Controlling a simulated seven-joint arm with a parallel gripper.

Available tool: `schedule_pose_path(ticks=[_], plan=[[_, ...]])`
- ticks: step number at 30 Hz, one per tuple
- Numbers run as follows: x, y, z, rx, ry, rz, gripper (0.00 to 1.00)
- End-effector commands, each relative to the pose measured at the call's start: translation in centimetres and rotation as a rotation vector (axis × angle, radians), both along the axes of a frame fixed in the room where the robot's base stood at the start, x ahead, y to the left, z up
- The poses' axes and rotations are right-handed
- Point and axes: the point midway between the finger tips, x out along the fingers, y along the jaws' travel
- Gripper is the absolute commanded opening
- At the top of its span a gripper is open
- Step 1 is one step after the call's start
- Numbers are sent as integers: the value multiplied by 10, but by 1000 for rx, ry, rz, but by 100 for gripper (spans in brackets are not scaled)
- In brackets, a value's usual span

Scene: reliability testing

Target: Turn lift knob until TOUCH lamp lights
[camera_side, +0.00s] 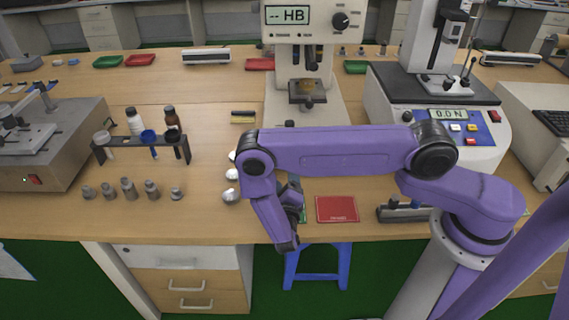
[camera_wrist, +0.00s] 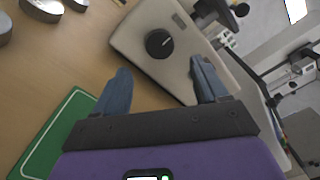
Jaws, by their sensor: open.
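The hardness tester (camera_side: 312,18) stands at the back middle of the bench, its display reading "-- HB". A black round knob with a pale mark, apparently the lift knob (camera_wrist: 159,43), is on the tester's pale base in the wrist view. My gripper (camera_wrist: 162,85) is open and empty, its blue-grey fingers pointing toward this knob. The knob lies beyond the fingertips, between their lines, apart from both. In the side view my arm hides most of the gripper. Small lettering shows below the display; I cannot tell which is the TOUCH lamp or whether it is lit.
A sample (camera_side: 306,86) sits on the tester's stage. A red mat (camera_side: 337,209) lies on the front of the bench, and a green mat (camera_wrist: 62,135) lies left of my gripper. A vial rack (camera_side: 170,147) and metal weights stand left. A force tester (camera_side: 455,125) stands right.

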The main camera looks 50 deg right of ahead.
Motion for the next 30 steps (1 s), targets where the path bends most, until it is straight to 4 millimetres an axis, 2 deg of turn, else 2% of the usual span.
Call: schedule_pose_path(ticks=[6,12,25,26,30], plan=[[28,-30,0,1,-2,-5,73],[45,-46,0,1,0,-3,73],[51,-51,0,-1,1,0,73],[51,-51,0,-1,1,0,66],[51,-51,0,-1,1,0,20]])
